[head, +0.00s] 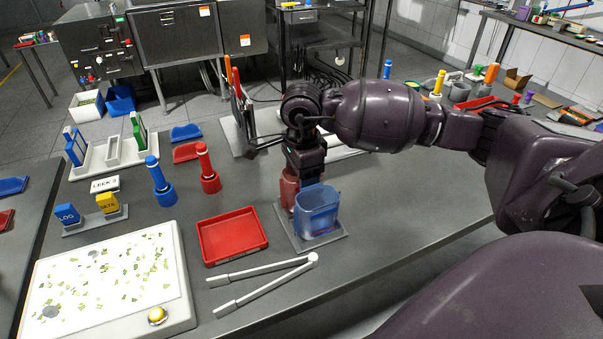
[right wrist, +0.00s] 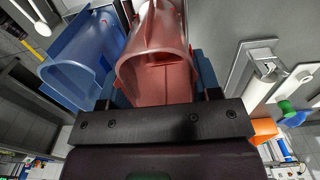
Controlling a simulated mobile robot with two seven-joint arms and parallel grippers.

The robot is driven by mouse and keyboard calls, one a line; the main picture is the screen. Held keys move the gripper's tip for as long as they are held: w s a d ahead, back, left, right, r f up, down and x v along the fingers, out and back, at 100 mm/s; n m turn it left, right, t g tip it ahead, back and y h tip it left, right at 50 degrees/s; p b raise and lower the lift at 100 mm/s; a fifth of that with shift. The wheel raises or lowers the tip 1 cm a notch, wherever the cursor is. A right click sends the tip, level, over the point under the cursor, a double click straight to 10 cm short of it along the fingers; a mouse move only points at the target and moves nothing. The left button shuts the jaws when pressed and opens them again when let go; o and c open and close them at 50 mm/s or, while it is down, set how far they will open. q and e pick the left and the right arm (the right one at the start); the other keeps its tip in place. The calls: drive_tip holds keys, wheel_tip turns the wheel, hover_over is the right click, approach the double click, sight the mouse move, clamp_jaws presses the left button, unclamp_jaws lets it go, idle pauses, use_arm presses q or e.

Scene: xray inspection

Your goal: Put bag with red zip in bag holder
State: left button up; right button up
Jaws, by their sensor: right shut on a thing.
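A translucent red, open-topped bag (right wrist: 155,80) is between the blue fingers of my right gripper (right wrist: 158,88) in the right wrist view. In the head view this red bag (head: 289,187) is partly hidden behind a translucent blue one. My right gripper (head: 306,180) points down there and is shut on the red bag. The blue bag (head: 318,213) stands upright on the grey base of the bag holder (head: 333,238), and also shows in the right wrist view (right wrist: 75,72). I cannot tell whether the red bag touches the base. A zip cannot be made out clearly. My left gripper is out of view.
A red tray (head: 262,245) and white tongs (head: 262,283) lie left of the holder. A white light panel (head: 185,310) with green scraps is at the front left. Blue (head: 160,182) and red (head: 208,168) handled stamps stand farther back. The table right of the holder is clear.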

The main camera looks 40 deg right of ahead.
drive_tip(key=o, duration=1)
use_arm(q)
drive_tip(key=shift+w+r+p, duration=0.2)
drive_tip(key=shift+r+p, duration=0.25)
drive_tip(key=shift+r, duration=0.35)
use_arm(e)
wheel_tip(320, 180, up, 11)
drive_tip(key=shift+f, duration=0.1)
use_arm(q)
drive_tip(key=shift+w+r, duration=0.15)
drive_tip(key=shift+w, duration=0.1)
